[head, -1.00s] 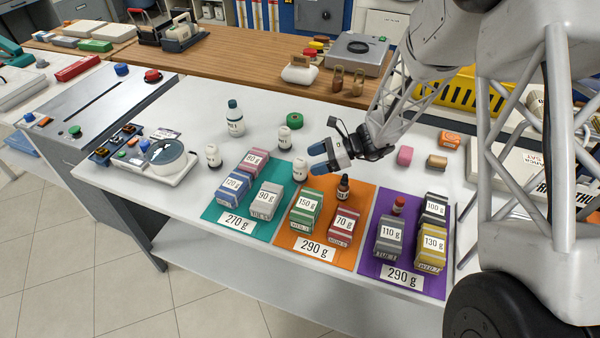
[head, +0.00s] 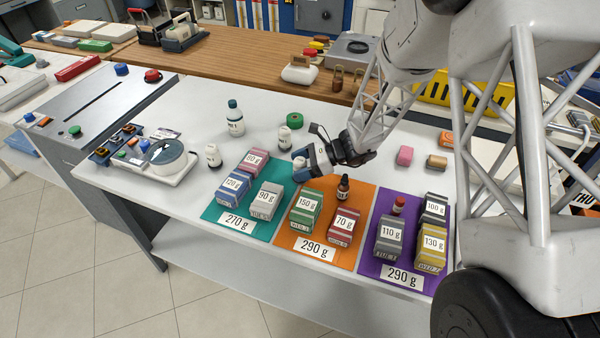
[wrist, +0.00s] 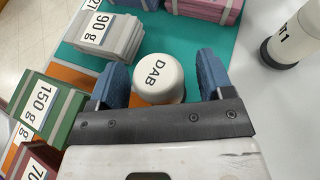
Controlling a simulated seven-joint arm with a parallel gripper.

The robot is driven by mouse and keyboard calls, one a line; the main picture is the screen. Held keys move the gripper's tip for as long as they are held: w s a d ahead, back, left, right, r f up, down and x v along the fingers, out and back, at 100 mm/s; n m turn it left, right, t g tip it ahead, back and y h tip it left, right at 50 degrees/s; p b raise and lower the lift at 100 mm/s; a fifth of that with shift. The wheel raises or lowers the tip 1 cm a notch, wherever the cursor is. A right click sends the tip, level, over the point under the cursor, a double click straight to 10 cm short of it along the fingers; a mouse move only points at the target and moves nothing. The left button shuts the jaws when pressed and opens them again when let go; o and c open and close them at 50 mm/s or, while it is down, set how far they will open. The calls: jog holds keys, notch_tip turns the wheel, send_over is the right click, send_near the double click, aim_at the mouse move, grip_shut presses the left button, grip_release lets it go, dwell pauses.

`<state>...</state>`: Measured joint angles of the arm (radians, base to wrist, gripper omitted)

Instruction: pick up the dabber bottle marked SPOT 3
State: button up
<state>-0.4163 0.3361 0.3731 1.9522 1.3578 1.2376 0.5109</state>
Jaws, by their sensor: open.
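A small white dabber bottle (head: 299,163) stands at the back edge of the teal mat, and its round cap marked DAB shows in the wrist view (wrist: 158,78). Its front label is hidden, so I cannot read its number. My gripper (head: 304,166) is open, with one blue finger on either side of this bottle, as the wrist view (wrist: 160,72) shows. I cannot tell whether either finger touches it. A third similar bottle (head: 285,138) stands further back.
Boxes marked in grams stand close by on the teal mat (head: 215,214), orange mat (head: 285,240) and purple mat (head: 372,268). A dark dropper bottle (head: 343,187) is just right of my gripper. A taller white bottle (head: 235,120) and green roll (head: 291,120) stand behind.

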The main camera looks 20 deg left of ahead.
dwell(0.4)
jog(key=c, duration=1.1)
jog(key=shift+r, duration=0.15)
jog(key=shift+r, duration=4.85)
